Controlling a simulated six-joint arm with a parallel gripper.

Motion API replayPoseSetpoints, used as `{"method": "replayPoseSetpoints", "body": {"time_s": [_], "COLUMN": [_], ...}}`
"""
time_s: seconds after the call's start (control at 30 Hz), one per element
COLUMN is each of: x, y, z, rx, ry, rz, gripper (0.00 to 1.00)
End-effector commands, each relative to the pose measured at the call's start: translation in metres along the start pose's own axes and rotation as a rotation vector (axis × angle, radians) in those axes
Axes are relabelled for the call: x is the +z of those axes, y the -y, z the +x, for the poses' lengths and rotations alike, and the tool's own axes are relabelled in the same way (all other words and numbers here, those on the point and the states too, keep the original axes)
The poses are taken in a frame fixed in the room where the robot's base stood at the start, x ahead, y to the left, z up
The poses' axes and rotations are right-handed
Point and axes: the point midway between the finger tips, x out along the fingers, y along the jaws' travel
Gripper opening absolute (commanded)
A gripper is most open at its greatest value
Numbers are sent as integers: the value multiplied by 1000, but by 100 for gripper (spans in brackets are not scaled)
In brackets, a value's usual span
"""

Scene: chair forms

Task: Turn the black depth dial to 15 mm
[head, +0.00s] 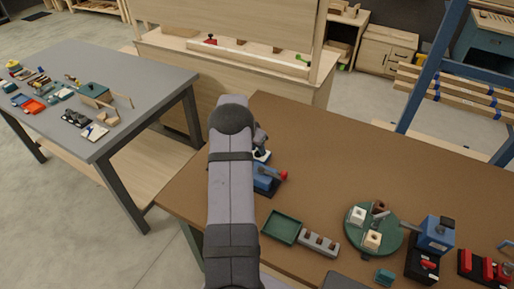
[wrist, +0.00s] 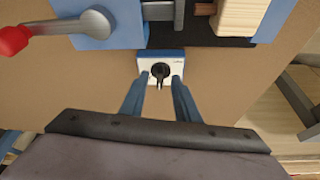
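The black depth dial (wrist: 160,71) sits on a small white-faced blue block (wrist: 146,69) in the wrist view. A pale pointer on the dial points toward the bottom of the picture; the scale is too small to read. My gripper (wrist: 162,80) has its two blue fingers apart, one on each side of the dial, with the fingertips near the lower edge of the white face. I cannot tell whether they touch it. In the head view my arm hides the dial and most of the gripper; part of the blue fixture (head: 265,183) shows beside the arm.
A lever with a red knob (wrist: 12,40) stands at the upper left of the wrist view, and a pale wood piece (wrist: 240,18) at the upper right. On the brown bench (head: 330,150) are a green tray (head: 282,229), a grey block rack (head: 318,243) and a round green turntable (head: 358,241).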

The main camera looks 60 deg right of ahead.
Motion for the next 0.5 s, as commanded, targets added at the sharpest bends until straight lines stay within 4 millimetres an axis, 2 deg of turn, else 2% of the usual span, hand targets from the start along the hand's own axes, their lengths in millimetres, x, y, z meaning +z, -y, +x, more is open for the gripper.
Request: {"method": "replayPoseSetpoints", "body": {"time_s": [0.03,0.1,0.17,0.5], "x": [0,0,0,0], "y": [0,0,0,0], "z": [0,0,0,0], "rx": [0,0,0,0], "ry": [0,0,0,0], "rz": [0,0,0,0], "gripper": [29,12,0,0]}}
